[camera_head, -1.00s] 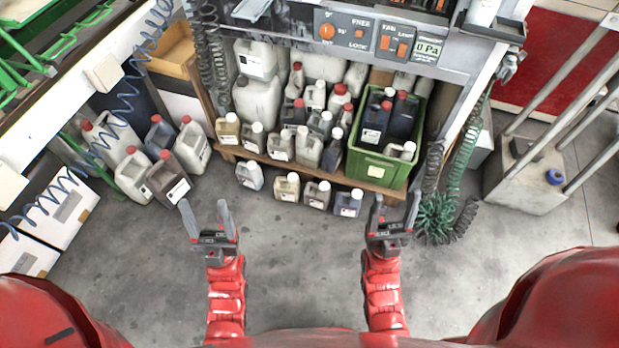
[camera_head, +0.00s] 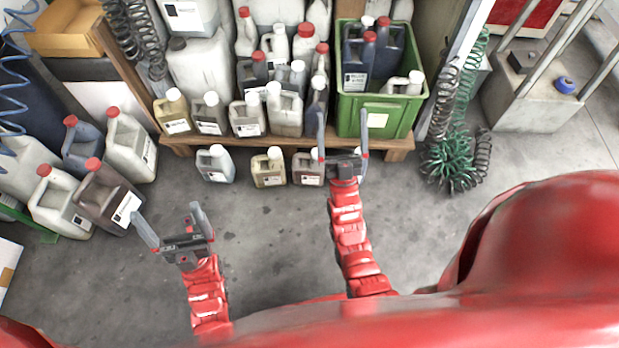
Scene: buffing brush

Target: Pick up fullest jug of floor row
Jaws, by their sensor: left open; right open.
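The floor row stands on the concrete in front of the low wooden shelf. Farther right, my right gripper largely hides a further jug. The fill levels are too small to compare surely. My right gripper (camera_head: 342,135) is open, its fingers spread over the row's right end; I cannot tell whether it touches a jug. My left gripper (camera_head: 167,212) is open and empty above bare floor, left of and nearer than the row.
The wooden shelf (camera_head: 396,146) holds several jugs and a green crate (camera_head: 378,116) with jugs in it. Red-capped jugs (camera_head: 107,197) stand on the floor at left. A green coiled hose (camera_head: 452,160) lies at right. The floor (camera_head: 265,235) between my arms is clear.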

